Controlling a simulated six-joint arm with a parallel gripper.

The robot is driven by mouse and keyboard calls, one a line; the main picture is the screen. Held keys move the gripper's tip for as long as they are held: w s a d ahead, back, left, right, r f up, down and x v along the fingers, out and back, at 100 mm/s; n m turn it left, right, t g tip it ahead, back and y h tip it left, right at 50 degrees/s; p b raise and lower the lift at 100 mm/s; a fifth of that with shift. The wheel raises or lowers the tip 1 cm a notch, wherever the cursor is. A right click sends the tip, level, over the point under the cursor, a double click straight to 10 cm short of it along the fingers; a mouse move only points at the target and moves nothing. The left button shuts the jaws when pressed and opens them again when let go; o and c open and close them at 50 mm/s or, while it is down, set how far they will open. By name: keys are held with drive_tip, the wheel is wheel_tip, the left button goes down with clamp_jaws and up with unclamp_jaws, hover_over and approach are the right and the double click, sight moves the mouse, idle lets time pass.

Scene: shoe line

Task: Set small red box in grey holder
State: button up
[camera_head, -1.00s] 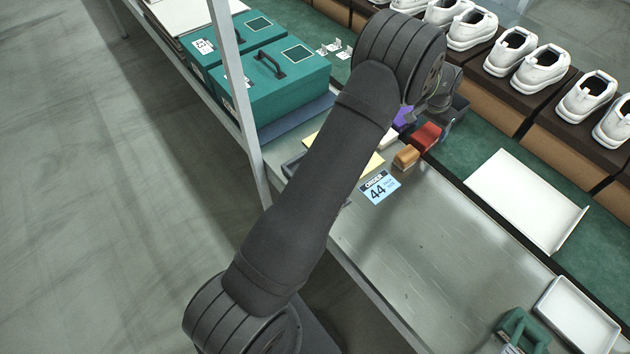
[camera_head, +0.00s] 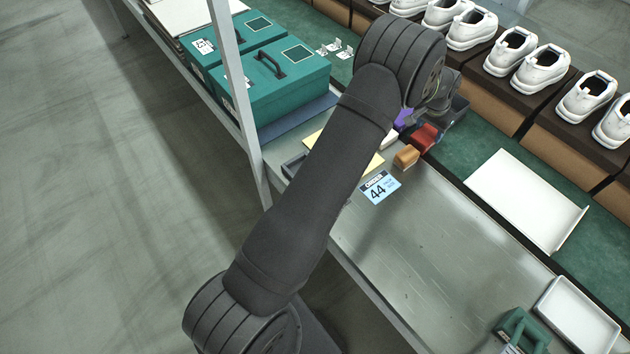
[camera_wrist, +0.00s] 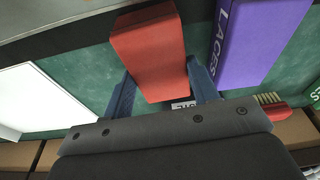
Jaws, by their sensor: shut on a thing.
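The small red box (camera_head: 424,138) lies at the back edge of the metal bench, partly covered by my gripper (camera_head: 440,115). In the wrist view, the red box (camera_wrist: 147,48) sits between the two blue fingers of my gripper (camera_wrist: 159,70), which is shut on it. I cannot tell whether the box is clear of the surface. A dark grey rim (camera_head: 292,166) shows to the left of my arm; my arm covers much of that spot, so I cannot tell if it is the grey holder.
A purple laces box (camera_wrist: 255,38) and a red-backed brush (camera_wrist: 272,106) are close to the right in the wrist view. A tan block (camera_head: 405,157) stands beside the red box. The order 44 card (camera_head: 379,187) lies in front.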

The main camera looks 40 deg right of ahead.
drive_tip(key=shift+r, duration=0.15)
drive_tip(key=shift+r, duration=2.15)
drive_tip(key=shift+w+a, duration=0.2)
drive_tip(key=shift+w, duration=0.05)
drive_tip(key=w+a+r+m+g+y, duration=0.1)
drive_tip(key=w+a+m, duration=0.5)
drive_tip(key=a, duration=0.6)
drive_tip(key=w+a+r+m+g, duration=0.1)
drive_tip(key=w+a+m, duration=0.55)
drive_tip(key=a, duration=0.65)
drive_tip(key=a+m+y, duration=0.1)
drive_tip(key=a+m, duration=0.5)
drive_tip(key=a, duration=0.6)
drive_tip(key=shift+s+d+f, duration=0.1)
drive_tip(key=shift+s+f, duration=0.15)
drive_tip(key=shift+f, duration=0.9)
drive_tip(key=shift+s+d+f, duration=0.1)
drive_tip(key=shift+s+f, duration=0.1)
drive_tip(key=shift+f, duration=0.95)
